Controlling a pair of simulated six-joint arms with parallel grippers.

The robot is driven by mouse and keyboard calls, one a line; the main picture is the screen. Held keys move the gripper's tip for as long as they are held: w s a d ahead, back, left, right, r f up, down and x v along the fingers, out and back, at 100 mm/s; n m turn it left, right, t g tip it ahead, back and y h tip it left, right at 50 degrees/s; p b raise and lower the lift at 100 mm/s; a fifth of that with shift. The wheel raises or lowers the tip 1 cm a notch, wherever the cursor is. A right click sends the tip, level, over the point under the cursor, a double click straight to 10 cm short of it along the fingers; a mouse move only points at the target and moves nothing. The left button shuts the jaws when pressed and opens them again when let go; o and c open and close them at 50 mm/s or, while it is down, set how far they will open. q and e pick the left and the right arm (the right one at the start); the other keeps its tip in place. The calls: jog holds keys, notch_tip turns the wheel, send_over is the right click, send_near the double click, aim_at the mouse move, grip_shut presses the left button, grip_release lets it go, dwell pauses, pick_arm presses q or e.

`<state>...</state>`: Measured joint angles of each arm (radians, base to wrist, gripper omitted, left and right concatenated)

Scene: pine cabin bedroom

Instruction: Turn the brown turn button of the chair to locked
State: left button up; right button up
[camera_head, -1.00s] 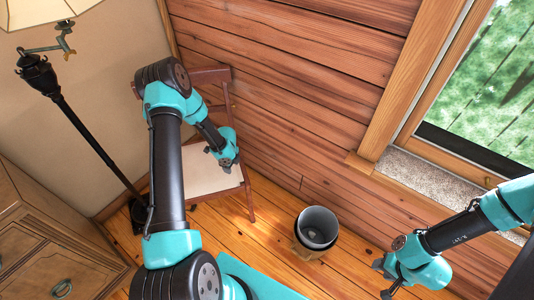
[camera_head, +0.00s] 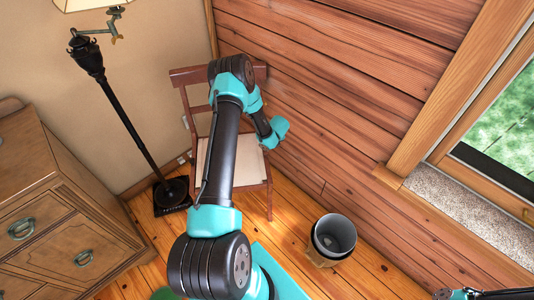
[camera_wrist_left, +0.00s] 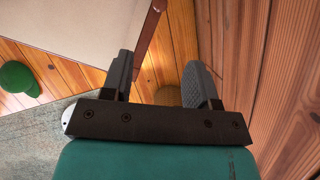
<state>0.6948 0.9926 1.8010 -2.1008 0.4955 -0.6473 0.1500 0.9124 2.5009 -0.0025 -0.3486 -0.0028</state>
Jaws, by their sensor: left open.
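The chair (camera_head: 251,167) stands by the plank wall, with a reddish-brown frame and a pale seat. My left arm covers part of its back and seat. I cannot make out the brown turn button in either view. My left gripper (camera_wrist_left: 160,88) is open, with nothing between its fingers, close to the plank wall. In the head view it hangs over the chair's right side, its fingers mostly hidden. In the left wrist view the chair's pale panel with a brown edge (camera_wrist_left: 148,35) is just left of the fingers. My right gripper (camera_head: 452,294) is partly cut off at the bottom edge.
A grey bin (camera_head: 334,235) stands on the wood floor right of the chair. A black floor lamp (camera_head: 125,120) and a wooden dresser (camera_head: 60,215) are at left. A window (camera_head: 500,140) is at right. A green thing (camera_wrist_left: 20,78) lies at left in the wrist view.

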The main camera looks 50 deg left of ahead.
aim_at(267, 153)
pick_arm(q)
jog(key=x, duration=1.6)
jog(key=shift+f, duration=0.25)
jog(key=shift+c, duration=0.4)
jog(key=c, duration=0.8)
jog(key=shift+n+g, duration=0.3)
jog(key=shift+n, duration=0.2)
jog(key=shift+c, duration=0.2)
jog(key=n+g, duration=0.1)
jog(key=n, duration=0.2)
jog(key=shift+w, duration=0.1)
jog(key=n+g, duration=0.1)
jog(key=n, duration=0.2)
jog(key=n+g, duration=0.1)
jog(key=n, duration=0.1)
jog(key=shift+w+n, duration=0.15)
jog(key=shift+n, duration=0.25)
jog(key=n, duration=0.2)
jog(key=n+g+h, duration=0.1)
jog(key=n, duration=0.1)
jog(key=shift+w+a+g, duration=0.1)
jog(key=shift+g, duration=0.2)
jog(key=shift+a+n+g+h, duration=0.1)
jog(key=shift+n+g+h, duration=0.45)
jog(key=shift+n, duration=1.55)
jog(key=shift+h, duration=0.25)
